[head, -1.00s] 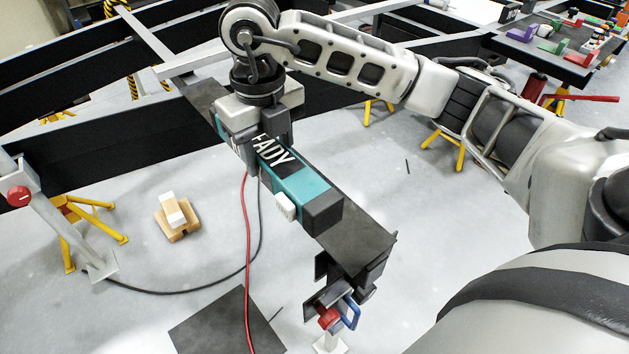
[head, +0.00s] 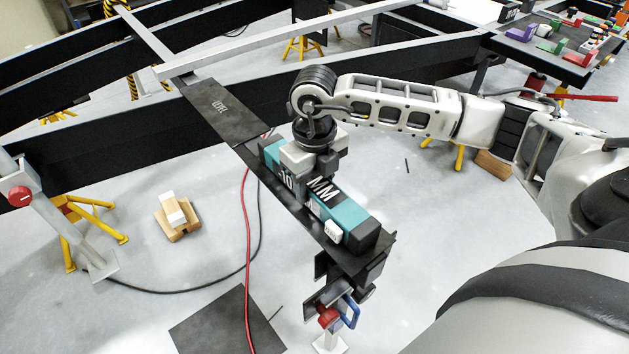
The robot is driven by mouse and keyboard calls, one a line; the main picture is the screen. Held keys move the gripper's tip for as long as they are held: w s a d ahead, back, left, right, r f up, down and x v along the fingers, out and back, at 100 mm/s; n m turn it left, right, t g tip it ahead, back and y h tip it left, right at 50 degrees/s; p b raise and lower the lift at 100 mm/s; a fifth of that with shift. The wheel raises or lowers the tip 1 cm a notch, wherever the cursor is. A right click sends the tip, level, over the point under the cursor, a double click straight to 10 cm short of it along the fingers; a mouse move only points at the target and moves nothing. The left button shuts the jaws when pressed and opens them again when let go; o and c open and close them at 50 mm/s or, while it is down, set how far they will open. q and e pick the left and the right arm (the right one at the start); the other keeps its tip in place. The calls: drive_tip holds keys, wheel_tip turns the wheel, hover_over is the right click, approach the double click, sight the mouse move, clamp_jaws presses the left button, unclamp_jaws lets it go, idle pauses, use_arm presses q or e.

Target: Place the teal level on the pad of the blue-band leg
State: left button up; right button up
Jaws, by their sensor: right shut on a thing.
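The teal level (head: 345,212) is a long box with black end caps, white lettering and a small white block on its side. My right gripper (head: 302,180) is shut around its far half from above. The level lies along the near part of a dark flat beam (head: 235,122); I cannot tell whether it touches the beam or hangs just above it. No leg with a clear blue band shows, nor can I make out its pad. A blue looped handle (head: 351,312) shows at the beam's near end. My left gripper is out of view.
A red cable (head: 247,240) and a black cable hang below the beam. A grey post with a red knob (head: 18,196) stands left, near yellow stand legs. Wood blocks (head: 178,228) and a dark mat (head: 222,325) lie on the floor. Coloured parts sit on a surface at upper right.

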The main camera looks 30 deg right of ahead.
sight(314, 181)
drive_tip(key=shift+f, duration=0.1)
drive_tip(key=o, duration=1.2)
drive_tip(key=shift+r, duration=0.2)
wheel_tip(314, 181, up, 12)
drive_tip(key=shift+f, duration=0.1)
